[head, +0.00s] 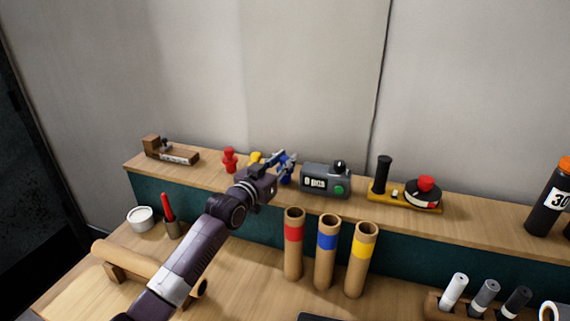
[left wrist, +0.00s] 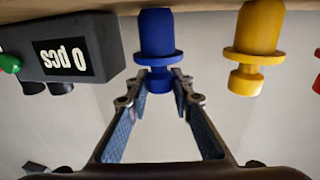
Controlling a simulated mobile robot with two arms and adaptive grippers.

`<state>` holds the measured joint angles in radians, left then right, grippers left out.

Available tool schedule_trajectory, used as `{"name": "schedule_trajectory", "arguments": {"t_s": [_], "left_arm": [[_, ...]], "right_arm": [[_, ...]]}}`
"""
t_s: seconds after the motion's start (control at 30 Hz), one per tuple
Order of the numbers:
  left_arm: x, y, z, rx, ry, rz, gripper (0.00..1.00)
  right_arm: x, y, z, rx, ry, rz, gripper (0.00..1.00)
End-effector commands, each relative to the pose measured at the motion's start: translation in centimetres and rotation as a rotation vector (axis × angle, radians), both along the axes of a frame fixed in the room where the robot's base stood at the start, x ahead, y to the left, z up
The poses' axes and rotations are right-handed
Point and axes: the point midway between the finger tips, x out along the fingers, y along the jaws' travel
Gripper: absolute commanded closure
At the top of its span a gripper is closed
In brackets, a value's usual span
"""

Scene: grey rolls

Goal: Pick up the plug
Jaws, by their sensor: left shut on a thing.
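A blue plug (left wrist: 157,35) stands on the shelf in the left wrist view, which shows the scene upside down. My left gripper (left wrist: 160,78) is shut on its narrow neck and knob, one finger on each side. In the head view my left gripper (head: 283,163) reaches over the shelf from the left and hides most of the blue plug. A yellow plug (head: 255,157) and a red plug (head: 229,160) stand to its left. The yellow plug (left wrist: 258,35) also shows right of the blue one in the left wrist view. My right gripper is out of view.
A grey counter box (head: 325,181) reading "0 pcs" stands close right of the gripper. Three cork tubes with red, blue and yellow bands (head: 326,252) stand in front, below the shelf. A yellow-based device with a red knob (head: 405,195) is farther right.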

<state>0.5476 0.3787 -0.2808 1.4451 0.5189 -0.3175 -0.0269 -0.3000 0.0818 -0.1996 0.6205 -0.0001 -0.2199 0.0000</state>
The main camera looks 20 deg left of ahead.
Motion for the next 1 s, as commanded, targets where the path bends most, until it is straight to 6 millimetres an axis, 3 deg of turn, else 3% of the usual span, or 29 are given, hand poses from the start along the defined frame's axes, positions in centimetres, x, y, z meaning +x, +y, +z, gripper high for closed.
{"name": "schedule_trajectory", "arguments": {"t_s": [0.27, 0.7, 1.0], "left_arm": [[0.0, 0.0, 4.3, 0.0, -0.01, 0.0, 1.0], [0.0, 0.0, 16.3, 0.0, -0.008, 0.0, 1.0], [0.0, 0.0, 19.5, -0.001, -0.003, 0.001, 1.0]], "right_arm": [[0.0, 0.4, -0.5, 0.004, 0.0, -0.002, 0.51], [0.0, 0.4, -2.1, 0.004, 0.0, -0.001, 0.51], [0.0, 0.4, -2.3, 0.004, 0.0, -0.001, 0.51]]}}
